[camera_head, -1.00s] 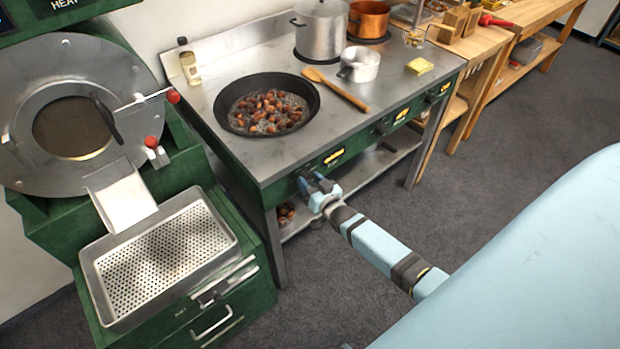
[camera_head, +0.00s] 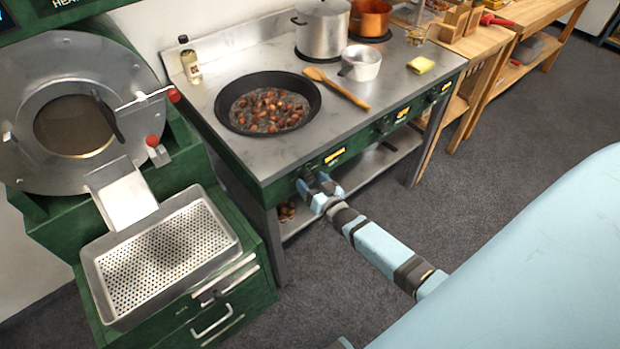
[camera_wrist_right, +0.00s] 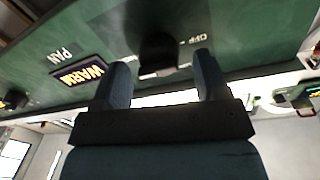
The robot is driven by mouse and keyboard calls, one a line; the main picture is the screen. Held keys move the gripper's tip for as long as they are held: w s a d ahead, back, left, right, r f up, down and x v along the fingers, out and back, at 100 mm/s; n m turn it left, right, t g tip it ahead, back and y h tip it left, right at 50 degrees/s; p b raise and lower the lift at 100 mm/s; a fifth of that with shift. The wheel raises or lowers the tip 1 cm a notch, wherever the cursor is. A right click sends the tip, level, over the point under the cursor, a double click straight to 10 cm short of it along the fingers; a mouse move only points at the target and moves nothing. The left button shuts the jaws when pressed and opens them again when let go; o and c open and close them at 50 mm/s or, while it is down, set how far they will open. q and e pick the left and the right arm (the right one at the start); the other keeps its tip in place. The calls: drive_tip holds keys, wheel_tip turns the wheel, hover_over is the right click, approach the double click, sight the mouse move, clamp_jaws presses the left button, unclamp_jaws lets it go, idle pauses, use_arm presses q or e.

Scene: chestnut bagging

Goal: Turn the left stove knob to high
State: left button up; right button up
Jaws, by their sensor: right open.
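The stove (camera_head: 285,165) has a green front panel. Its left knob is dark and shows at the panel in front of my right gripper (camera_head: 316,183). In the right wrist view the knob (camera_wrist_right: 158,52) sits between and just beyond the fingertips of the right gripper (camera_wrist_right: 160,72). The fingers are spread, with gaps on both sides of the knob. The lit display (camera_wrist_right: 80,73) beside it reads WARM, next to the word PAN. An OFF mark shows on the other side. The pan (camera_head: 268,103) holds chestnuts. My left gripper is not in view.
Other knobs (camera_head: 384,126) and displays run along the panel to the right. A pot (camera_head: 322,30), saucepan (camera_head: 361,63) and wooden spoon (camera_head: 338,88) are on the stove top. The green roaster (camera_head: 40,215) with its perforated tray stands left.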

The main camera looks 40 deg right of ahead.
drive_tip(key=s, duration=1.3)
drive_tip(key=shift+a+r, duration=0.1)
drive_tip(key=s+a+r+n+g+y+p, duration=0.1)
drive_tip(key=s+a+r+n+g+p, duration=0.1)
drive_tip(key=s+a+r+p, duration=0.3)
drive_tip(key=s+a+r+n+g+y+p, duration=0.2)
drive_tip(key=s+a+r+g+p, duration=0.3)
drive_tip(key=s+a, duration=0.3)
drive_tip(key=a+r+n, duration=0.1)
drive_tip(key=a, duration=0.2)
drive_tip(key=shift+a+r, duration=0.25)
drive_tip(key=shift+a, duration=0.05)
